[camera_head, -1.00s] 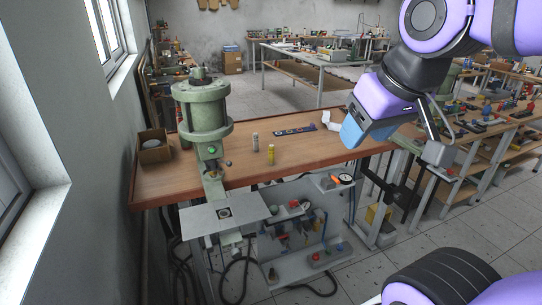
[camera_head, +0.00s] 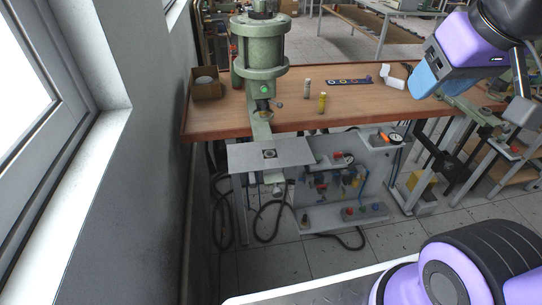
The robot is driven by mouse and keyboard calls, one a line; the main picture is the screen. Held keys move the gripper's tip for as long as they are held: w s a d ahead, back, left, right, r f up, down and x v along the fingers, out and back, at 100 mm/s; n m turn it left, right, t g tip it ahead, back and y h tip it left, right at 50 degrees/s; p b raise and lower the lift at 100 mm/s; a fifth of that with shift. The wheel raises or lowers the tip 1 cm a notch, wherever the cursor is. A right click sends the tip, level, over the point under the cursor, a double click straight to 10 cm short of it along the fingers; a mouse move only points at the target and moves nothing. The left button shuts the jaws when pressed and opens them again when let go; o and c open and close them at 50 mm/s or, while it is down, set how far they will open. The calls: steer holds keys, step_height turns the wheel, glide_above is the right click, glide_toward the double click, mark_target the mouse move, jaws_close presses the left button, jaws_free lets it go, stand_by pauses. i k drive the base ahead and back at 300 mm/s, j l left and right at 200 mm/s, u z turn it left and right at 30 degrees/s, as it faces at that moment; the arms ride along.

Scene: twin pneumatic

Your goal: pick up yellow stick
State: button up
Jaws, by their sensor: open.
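A small yellow stick (camera_head: 322,103) stands upright on the wooden workbench (camera_head: 215,122), near its front edge. A pale grey-white stick (camera_head: 307,87) stands just behind it and to its left. My gripper (camera_head: 424,82) is at the upper right, with blue end parts, above the right part of the bench. It is open and well apart from the yellow stick, to its right. Its fingers show only partly, and I see nothing held in it.
A green pneumatic press (camera_head: 261,60) stands left of the sticks. A cardboard box (camera_head: 207,91) sits at the bench's left end. A dark strip with coloured rings (camera_head: 349,81) and a white object (camera_head: 395,76) lie behind. A grey plate (camera_head: 243,156) juts out in front.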

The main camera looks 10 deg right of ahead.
mark_target(323, 95)
steer(key=i+l+u, duration=0.1)
steer(key=l, duration=0.25)
steer(key=i+l+u, duration=0.25)
steer(key=i+l, duration=0.2)
steer(key=l, duration=0.25)
steer(key=i+l+u, duration=0.1)
steer(key=l, duration=0.3)
steer(key=i+l+u, duration=0.1)
steer(key=l, duration=0.3)
steer(key=i+l+u, duration=0.15)
steer(key=l, duration=0.25)
